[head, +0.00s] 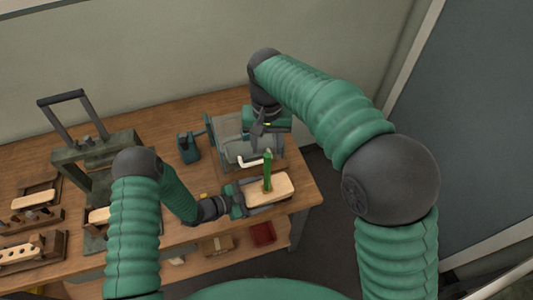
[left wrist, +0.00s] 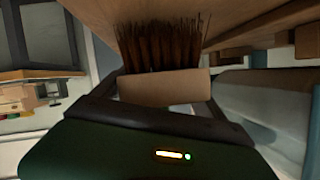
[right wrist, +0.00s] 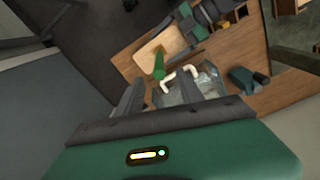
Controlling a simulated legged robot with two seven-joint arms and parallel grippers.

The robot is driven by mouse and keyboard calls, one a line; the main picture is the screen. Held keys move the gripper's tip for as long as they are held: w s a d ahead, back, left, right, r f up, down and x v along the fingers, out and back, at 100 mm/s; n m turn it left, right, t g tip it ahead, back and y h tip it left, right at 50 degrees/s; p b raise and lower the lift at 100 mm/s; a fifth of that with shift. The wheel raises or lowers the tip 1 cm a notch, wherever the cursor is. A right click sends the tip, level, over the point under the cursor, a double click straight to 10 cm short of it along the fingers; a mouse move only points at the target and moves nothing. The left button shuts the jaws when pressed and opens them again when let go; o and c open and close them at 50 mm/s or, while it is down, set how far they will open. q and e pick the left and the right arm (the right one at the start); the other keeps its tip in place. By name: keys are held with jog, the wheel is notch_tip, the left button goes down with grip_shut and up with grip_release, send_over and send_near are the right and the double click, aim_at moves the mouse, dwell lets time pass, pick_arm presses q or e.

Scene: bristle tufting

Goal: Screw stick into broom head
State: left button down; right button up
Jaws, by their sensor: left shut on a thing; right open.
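The broom head is a pale wooden block (head: 284,188) with dark brown bristles (left wrist: 160,42) pointing away from the stick side. My left gripper (head: 246,198) is shut on the block near the table's front right corner. The green stick (head: 267,172) stands roughly upright on the block; its lower end meets the block's top, but how deep it sits cannot be seen. The stick (right wrist: 159,65) and block (right wrist: 167,42) also show in the right wrist view. My right gripper (head: 262,132) is open and empty, behind and above the stick, apart from it.
A clear bin (head: 243,146) stands just behind the stick, with a white bent piece (head: 247,162) at its front. A green-grey holder (head: 189,148) is left of it. A press-like frame (head: 90,160) and wooden trays (head: 38,250) fill the table's left. A red box (head: 262,233) sits on the lower shelf.

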pick_arm(q)
jog(key=shift+f, duration=0.1)
pick_arm(e)
jog(key=shift+r, duration=0.2)
pick_arm(q)
jog(key=shift+c, duration=1.6)
grip_release()
jog(key=o, duration=0.3)
pick_arm(e)
jog(key=shift+w, duration=0.1)
pick_arm(q)
jog(key=b+v, duration=0.1)
jog(key=v, duration=1.6)
jog(key=shift+w+f, duration=0.1)
pick_arm(e)
jog(key=shift+f, duration=0.8)
